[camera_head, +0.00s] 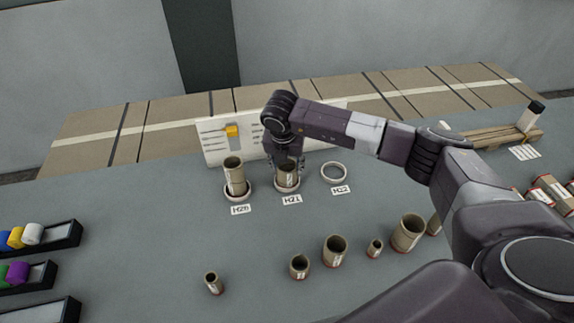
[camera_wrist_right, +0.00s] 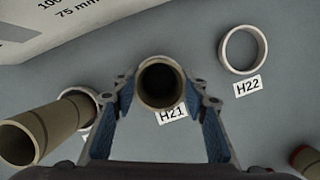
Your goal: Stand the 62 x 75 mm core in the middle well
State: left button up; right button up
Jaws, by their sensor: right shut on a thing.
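My right gripper (camera_head: 288,162) is shut on a brown cardboard core (camera_head: 287,177) at the middle well, the one labelled H21 (camera_head: 291,200). The core stands upright, with its lower end at the well; its rim hides much of the well. In the right wrist view the core (camera_wrist_right: 161,84) shows between the two blue-padded fingers of my right gripper (camera_wrist_right: 160,100). The left well, H20 (camera_head: 238,194), has a taller core (camera_head: 235,172) standing in it. The right well, H22 (camera_head: 334,173), is an empty white ring. My left gripper is not in view.
Several loose cores stand in front, among them a wide one (camera_head: 408,233), a middle one (camera_head: 335,251) and a small one (camera_head: 213,284). A white board (camera_head: 215,143) stands behind the wells. Black trays (camera_head: 66,236) with coloured pieces lie at the left. A wooden rack (camera_head: 495,137) is at the right.

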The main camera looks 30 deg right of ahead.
jog(key=shift+f, duration=0.2)
dwell(0.5)
jog(key=o, duration=1.1)
jog(key=v, duration=1.2)
